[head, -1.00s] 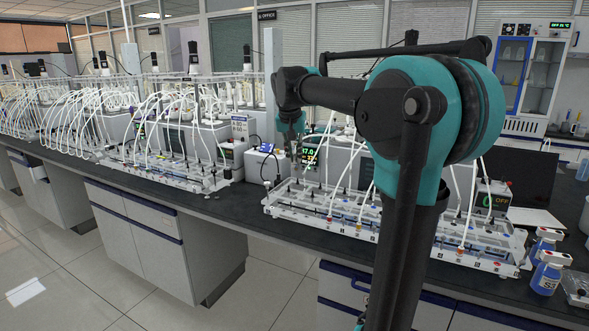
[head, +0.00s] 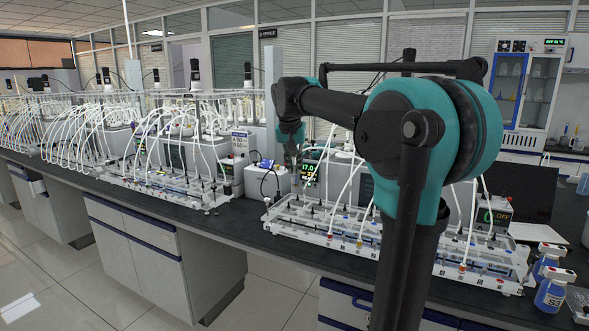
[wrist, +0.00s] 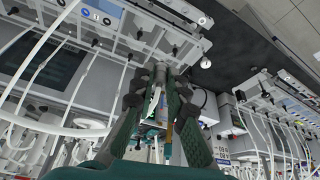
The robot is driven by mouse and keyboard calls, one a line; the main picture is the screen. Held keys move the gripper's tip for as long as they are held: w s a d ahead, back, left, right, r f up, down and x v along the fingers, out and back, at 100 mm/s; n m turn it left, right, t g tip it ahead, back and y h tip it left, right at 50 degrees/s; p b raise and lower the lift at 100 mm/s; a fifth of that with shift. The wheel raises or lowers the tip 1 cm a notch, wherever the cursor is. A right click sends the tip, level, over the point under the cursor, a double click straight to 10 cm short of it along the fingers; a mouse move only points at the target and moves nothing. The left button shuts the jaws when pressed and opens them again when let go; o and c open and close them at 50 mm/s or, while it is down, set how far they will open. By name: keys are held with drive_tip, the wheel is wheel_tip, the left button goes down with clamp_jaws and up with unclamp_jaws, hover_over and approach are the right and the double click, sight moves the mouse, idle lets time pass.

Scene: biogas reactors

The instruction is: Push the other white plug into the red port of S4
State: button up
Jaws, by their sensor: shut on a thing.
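My gripper (head: 291,165) is in the head view at the left end of my arm, above the far left part of the right-hand white rack (head: 330,239). In the wrist view its two dark green fingers (wrist: 160,80) are shut on a small whitish piece, which I take to be the white plug (wrist: 156,100). The fingers hide much of it. White tubes run down to the rack's front rail, which has small coloured ports. I cannot read S4 or tell which port is its red one. In the wrist view a rack edge (wrist: 150,22) lies beyond the fingertips.
A second rack with many looped white tubes (head: 170,183) stands to the left. A white box (head: 266,181) sits between the racks. Hanging tubes crowd the left of the wrist view.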

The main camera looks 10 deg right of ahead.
sight(295, 167)
drive_tip(key=shift+r, duration=0.2)
drive_tip(key=shift+r, duration=0.35)
drive_tip(key=shift+r, duration=0.5)
drive_tip(key=shift+r, duration=0.6)
drive_tip(key=shift+d, duration=0.1)
